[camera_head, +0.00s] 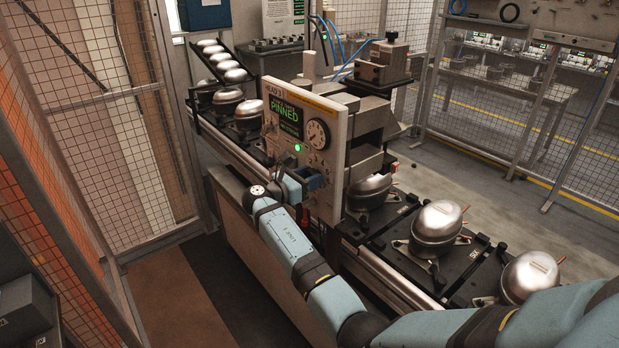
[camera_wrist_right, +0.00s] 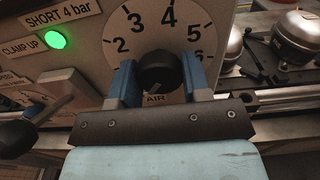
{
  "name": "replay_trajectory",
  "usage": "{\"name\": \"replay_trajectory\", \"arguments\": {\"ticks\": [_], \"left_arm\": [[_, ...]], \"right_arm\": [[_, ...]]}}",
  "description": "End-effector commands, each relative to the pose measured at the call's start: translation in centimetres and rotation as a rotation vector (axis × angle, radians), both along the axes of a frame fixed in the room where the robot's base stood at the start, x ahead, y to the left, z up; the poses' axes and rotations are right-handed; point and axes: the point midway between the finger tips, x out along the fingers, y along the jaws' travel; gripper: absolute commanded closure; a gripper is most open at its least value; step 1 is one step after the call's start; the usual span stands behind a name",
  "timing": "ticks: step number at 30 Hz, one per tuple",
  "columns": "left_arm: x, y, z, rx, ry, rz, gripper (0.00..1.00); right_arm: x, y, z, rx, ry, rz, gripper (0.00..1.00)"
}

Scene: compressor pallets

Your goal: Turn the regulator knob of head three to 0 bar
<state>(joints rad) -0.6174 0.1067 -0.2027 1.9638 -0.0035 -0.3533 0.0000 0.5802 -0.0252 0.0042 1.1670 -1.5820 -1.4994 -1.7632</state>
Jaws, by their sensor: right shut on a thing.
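The head's control panel (camera_head: 327,170) faces me in the head view, with a green display reading PINNED and a round gauge (camera_head: 317,134). My right gripper (camera_head: 309,180) is at the panel's lower part. In the right wrist view its blue fingers (camera_wrist_right: 158,82) stand on either side of the black regulator knob (camera_wrist_right: 158,68) and are shut on it. The knob sits in a white dial (camera_wrist_right: 205,25) where 2 to 6 can be read; the lower part is hidden by the gripper. A pale mark on the knob seems to point down-left. My left gripper is out of view.
A green lamp (camera_wrist_right: 56,40) labelled CLAMP UP and a black lever (camera_wrist_right: 20,133) are left of the dial. Silver compressors (camera_head: 440,219) stand on the conveyor at right. A mesh fence (camera_head: 90,110) stands at left.

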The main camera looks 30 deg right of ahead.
Motion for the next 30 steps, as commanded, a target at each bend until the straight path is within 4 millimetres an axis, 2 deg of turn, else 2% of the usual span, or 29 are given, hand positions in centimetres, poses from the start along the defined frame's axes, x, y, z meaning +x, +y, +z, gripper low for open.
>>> {"name": "replay_trajectory", "arguments": {"ticks": [7, 8, 11, 22, 26, 30], "left_arm": [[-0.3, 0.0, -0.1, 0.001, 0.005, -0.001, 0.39], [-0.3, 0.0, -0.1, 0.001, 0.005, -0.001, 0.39], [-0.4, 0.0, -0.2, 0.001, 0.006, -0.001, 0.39], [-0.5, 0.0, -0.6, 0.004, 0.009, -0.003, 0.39], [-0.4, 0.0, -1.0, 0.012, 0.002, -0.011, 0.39], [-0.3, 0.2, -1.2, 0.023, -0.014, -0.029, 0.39]], "right_arm": [[0.0, 0.0, -0.2, 0.002, 0.004, 0.0, 0.8], [0.0, 0.0, -0.2, 0.002, 0.004, 0.0, 0.54], [0.0, 0.0, -0.1, 0.001, 0.003, 0.0, 0.31], [0.0, 0.6, -0.2, 0.001, 0.0, 0.0, 0.31], [-0.2, 2.5, -0.3, 0.002, -0.002, 0.002, 0.31], [-0.4, 5.7, -0.5, 0.003, -0.001, 0.003, 0.31]]}}
